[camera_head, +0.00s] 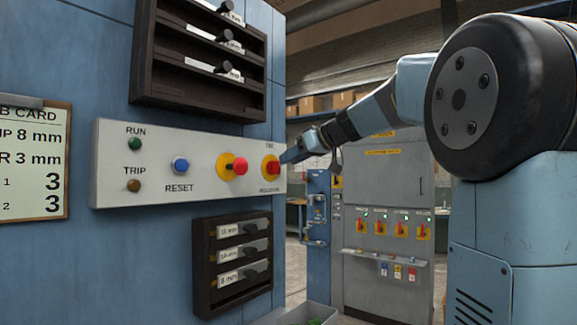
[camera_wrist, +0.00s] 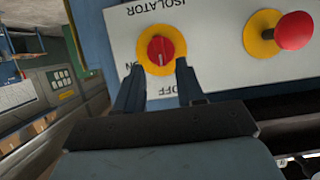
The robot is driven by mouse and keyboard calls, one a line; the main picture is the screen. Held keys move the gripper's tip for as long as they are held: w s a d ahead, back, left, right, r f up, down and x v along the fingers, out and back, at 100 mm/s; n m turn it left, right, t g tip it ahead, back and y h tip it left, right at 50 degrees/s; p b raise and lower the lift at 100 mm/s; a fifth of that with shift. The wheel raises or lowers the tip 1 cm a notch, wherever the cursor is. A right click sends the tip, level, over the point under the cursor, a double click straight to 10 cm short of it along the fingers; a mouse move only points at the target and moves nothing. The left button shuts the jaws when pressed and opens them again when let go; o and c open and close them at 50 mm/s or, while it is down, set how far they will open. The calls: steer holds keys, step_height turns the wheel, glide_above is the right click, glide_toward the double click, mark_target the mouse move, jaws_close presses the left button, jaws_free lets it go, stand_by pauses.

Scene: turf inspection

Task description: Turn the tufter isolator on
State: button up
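The tufter isolator, a red rotary knob on a round yellow plate (camera_head: 271,168), sits at the right end of the white control panel (camera_head: 170,205). In the wrist view the red knob (camera_wrist: 161,48) shows between and just beyond my fingertips. Its pale mark points down in that view, toward the side with the OFF label (camera_wrist: 172,114); the ON label is at the left, partly hidden by a finger. My gripper (camera_wrist: 158,70) is open, with one finger at each side below the knob; contact cannot be told. In the head view my gripper (camera_head: 289,155) is at the panel's right edge.
A red mushroom button (camera_head: 239,166) on yellow stands beside the isolator, with a blue RESET button (camera_head: 180,165) farther left. Dark racks (camera_head: 203,95) lie above and below the panel. A grey cabinet (camera_head: 385,270) with several red switches stands behind.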

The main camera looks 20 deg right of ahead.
mark_target(276, 168)
steer(key=shift+x, duration=2.5)
